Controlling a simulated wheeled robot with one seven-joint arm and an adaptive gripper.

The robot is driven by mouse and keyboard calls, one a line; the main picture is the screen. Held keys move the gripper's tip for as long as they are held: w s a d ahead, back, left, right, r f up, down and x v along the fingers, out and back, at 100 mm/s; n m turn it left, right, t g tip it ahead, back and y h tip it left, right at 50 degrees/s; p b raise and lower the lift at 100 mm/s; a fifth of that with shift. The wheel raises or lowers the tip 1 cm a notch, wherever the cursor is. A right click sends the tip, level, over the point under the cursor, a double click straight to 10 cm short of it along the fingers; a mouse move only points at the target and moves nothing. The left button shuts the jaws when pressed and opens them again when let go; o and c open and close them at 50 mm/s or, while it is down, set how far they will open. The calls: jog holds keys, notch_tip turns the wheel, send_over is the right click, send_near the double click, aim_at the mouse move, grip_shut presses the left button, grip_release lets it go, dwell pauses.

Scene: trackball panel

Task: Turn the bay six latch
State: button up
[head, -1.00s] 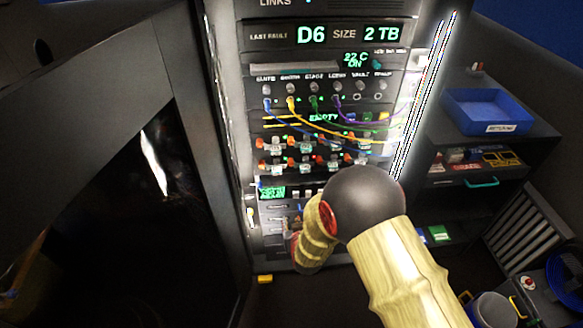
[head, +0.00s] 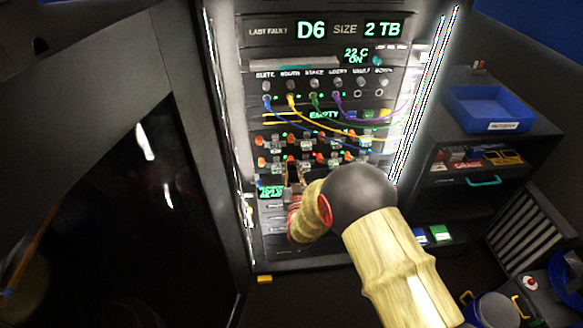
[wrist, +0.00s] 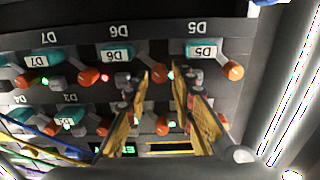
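The bay six latch, an orange-tipped lever (wrist: 159,76), shows in the wrist view beside the teal D6 label (wrist: 117,56), in an upside-down picture. A red light shows at that bay; the neighbouring D5 and D7 bays show green lights. My gripper (wrist: 161,80) is open, with its two yellowish fingers apart and the orange tip appearing between them. I cannot tell whether either finger touches it. In the head view my gripper (head: 293,172) is at the lower row of drive bays, and it hides part of that row.
Other orange latches, such as the D5 latch (wrist: 232,70) and D7 latch (wrist: 88,76), sit close on both sides. Coloured cables (head: 318,115) hang above the bays. A blue tray (head: 487,108) stands on the cabinet at right.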

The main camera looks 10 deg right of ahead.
jog(key=shift+w, duration=0.6)
jog(key=c, duration=0.3)
grip_shut()
